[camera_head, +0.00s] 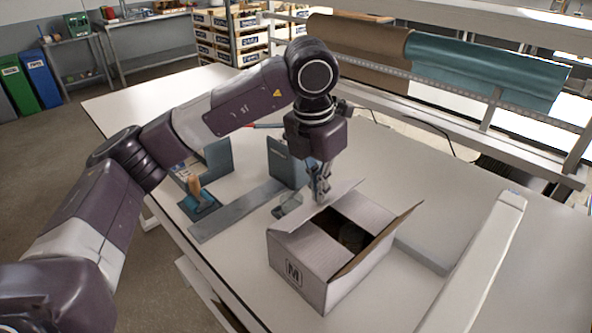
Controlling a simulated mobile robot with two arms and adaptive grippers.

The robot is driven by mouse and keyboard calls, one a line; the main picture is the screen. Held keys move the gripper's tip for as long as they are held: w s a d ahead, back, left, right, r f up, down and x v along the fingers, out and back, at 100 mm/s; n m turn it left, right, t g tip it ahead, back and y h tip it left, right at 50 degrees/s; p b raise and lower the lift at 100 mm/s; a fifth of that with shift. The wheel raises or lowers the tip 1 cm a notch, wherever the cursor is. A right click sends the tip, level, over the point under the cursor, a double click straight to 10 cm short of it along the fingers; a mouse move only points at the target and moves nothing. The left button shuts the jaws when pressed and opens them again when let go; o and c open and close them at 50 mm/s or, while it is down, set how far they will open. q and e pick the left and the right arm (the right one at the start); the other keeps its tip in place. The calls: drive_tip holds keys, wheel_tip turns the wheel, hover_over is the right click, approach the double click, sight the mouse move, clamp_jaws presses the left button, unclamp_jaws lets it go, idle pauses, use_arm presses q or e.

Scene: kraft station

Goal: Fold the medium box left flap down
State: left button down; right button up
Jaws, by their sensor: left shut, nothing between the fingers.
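The medium box (338,290), pale cardboard with an "M" mark on its near left face, stands upright on the white table. Its top is partly open, with a dark inside and something round that I cannot make out. A flap on its left and far side (292,216) sticks up and outward. The right flap (385,238) stands up at a slant. My left gripper (322,196) points down, shut and empty, just above the box's far left edge. I cannot tell whether it touches a flap. My right gripper is not in view.
A wooden-handled tool (199,194) and blue-grey upright plates (286,166) stand left of the box. A long white rail (474,262) lies to the right. Rolls of brown paper (358,48) and teal material (485,72) hang behind. The table's front right is clear.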

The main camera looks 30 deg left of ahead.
sight(323, 204)
use_arm(q)
drive_tip(key=shift+d+f, duration=0.1)
drive_tip(key=shift+f, duration=0.05)
drive_tip(key=shift+s+d+f+b, duration=0.2)
drive_tip(key=shift+d+f+b, duration=0.25)
drive_tip(key=shift+f+b, duration=0.75)
drive_tip(key=shift+f, duration=0.05)
idle(0.6)
drive_tip(key=shift+r, duration=0.1)
drive_tip(key=shift+r+p, duration=2.65)
drive_tip(key=shift+r, duration=1.8)
